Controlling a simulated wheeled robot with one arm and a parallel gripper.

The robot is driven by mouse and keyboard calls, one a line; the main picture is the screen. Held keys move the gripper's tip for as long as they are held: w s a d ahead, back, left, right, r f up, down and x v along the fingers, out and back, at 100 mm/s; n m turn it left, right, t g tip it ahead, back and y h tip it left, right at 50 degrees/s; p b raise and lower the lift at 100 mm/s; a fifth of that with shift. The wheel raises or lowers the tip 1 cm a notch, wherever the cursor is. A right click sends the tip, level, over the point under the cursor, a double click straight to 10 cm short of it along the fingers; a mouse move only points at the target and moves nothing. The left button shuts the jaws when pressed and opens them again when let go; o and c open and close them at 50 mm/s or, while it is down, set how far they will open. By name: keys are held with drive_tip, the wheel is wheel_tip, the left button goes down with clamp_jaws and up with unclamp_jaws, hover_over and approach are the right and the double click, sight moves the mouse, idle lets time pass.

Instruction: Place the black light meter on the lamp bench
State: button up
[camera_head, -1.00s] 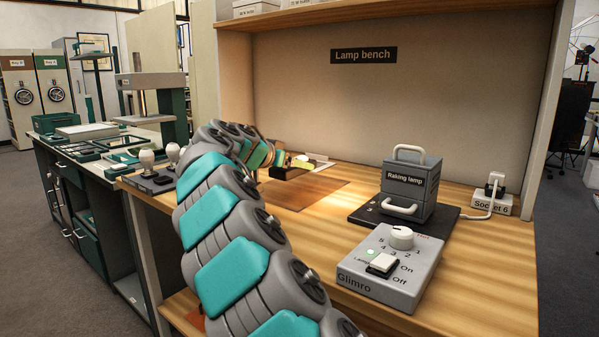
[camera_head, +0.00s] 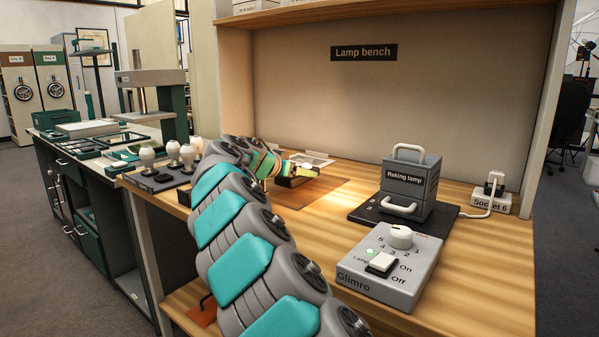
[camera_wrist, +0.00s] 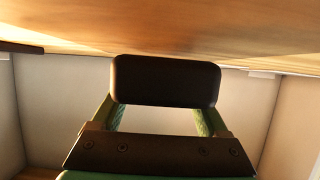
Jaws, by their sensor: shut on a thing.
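My gripper (camera_wrist: 160,104) is shut on the black light meter (camera_wrist: 165,80), a dark rounded block between the two green fingers in the wrist view. The wooden top of the lamp bench (camera_head: 465,285) fills the upper part of that view, close to the meter. In the head view my gripper (camera_head: 300,177) is over the back left of the bench, near a brown mat (camera_head: 325,187). The meter is small there and hard to make out. I cannot tell whether it touches the bench.
A raking lamp (camera_head: 405,183) stands on a dark base at the right. A grey Glimro control box (camera_head: 375,285) sits in front of it. White bulbs (camera_head: 172,150) stand on a dark holder at the left. Bare wood lies between mat and lamp.

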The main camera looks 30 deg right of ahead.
drive_tip(key=shift+f, duration=0.1)
drive_tip(key=shift+f+b, duration=0.85)
drive_tip(key=shift+b, duration=0.05)
drive_tip(key=o, duration=1.3)
drive_tip(key=shift+s+f, duration=0.1)
drive_tip(key=shift+c, duration=0.2)
drive_tip(key=o, duration=0.3)
drive_tip(key=shift+d+f, duration=0.1)
drive_tip(key=shift+f, duration=0.3)
drive_tip(key=shift+s, duration=0.1)
drive_tip(key=shift+r+p, duration=0.3)
drive_tip(key=shift+p, duration=0.15)
drive_tip(key=v, duration=0.4)
drive_tip(key=r+v, duration=0.1)
drive_tip(key=v, duration=0.3)
drive_tip(key=r+v, duration=0.1)
drive_tip(key=v, duration=0.4)
drive_tip(key=shift+w+d+b, duration=0.35)
